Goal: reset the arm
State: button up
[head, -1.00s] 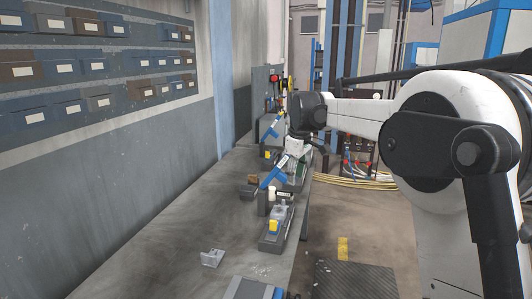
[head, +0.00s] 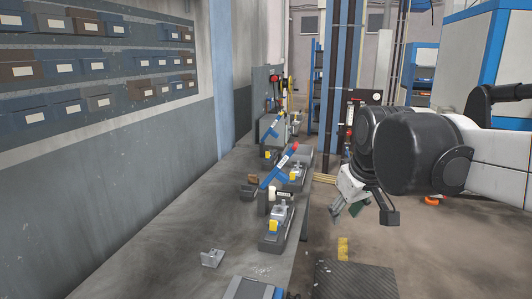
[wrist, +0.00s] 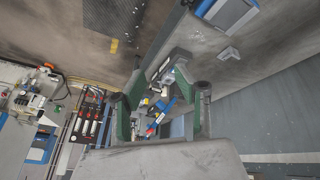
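My gripper (head: 345,208) hangs in the air to the right of the workbench, over the floor, with its green fingers pointing down and left in the head view. In the wrist view my gripper (wrist: 160,82) shows its two green fingers wide apart, with nothing held between them. My arm reaches in from the right edge of the head view. The grey workbench (head: 165,240) runs along the wall, apart from the gripper.
Fixtures with blue levers (head: 277,172) stand along the bench's right edge, beside the gripper. A small metal bracket (head: 212,257) lies on the bench. Labelled bins (head: 85,65) line the left wall. A dark mat (head: 355,281) lies on the floor. Open floor lies below the gripper.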

jog(key=s+d+f+m+t, duration=0.1)
jog(key=s+f+m, duration=0.1)
jog(key=s+f, duration=0.3)
jog(key=s+d+f+m+t, duration=0.1)
jog(key=s+f, duration=0.4)
jog(key=s, duration=0.6)
jog(key=shift+s+d+m, duration=0.25)
jog(key=shift+d+m, duration=0.05)
jog(key=shift+m, duration=0.3)
